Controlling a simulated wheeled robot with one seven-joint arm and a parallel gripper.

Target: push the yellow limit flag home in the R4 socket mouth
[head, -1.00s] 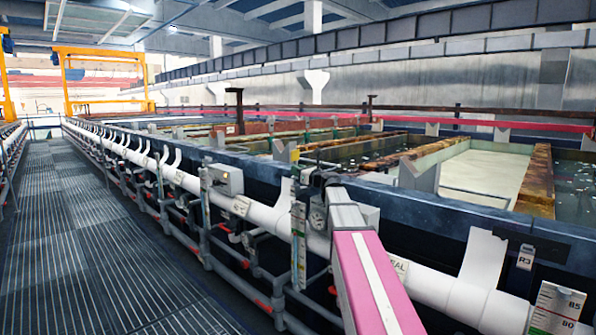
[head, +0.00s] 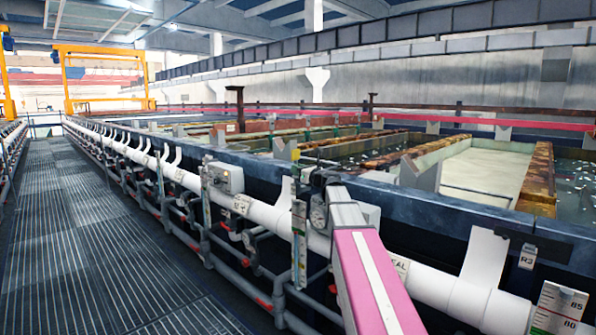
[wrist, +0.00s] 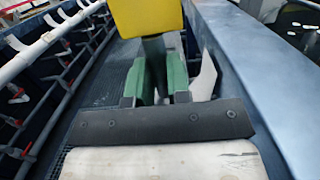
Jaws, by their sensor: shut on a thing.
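The yellow limit flag (wrist: 147,17) shows at the top of the wrist view, cut off by the upper edge. Its dark stem (wrist: 154,58) runs down between the green fingers of my gripper (wrist: 158,76), which is shut on it. The flag stands beyond the fingertips. The R4 socket mouth cannot be made out in either view.
A blue tank rim (head: 457,213) and a white pipe (head: 432,287) run along the walkway (head: 80,240). A label marked R3 (head: 527,257) and a level scale (head: 560,308) stand at the right. Gauges and valves line the tank side. The walkway is clear.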

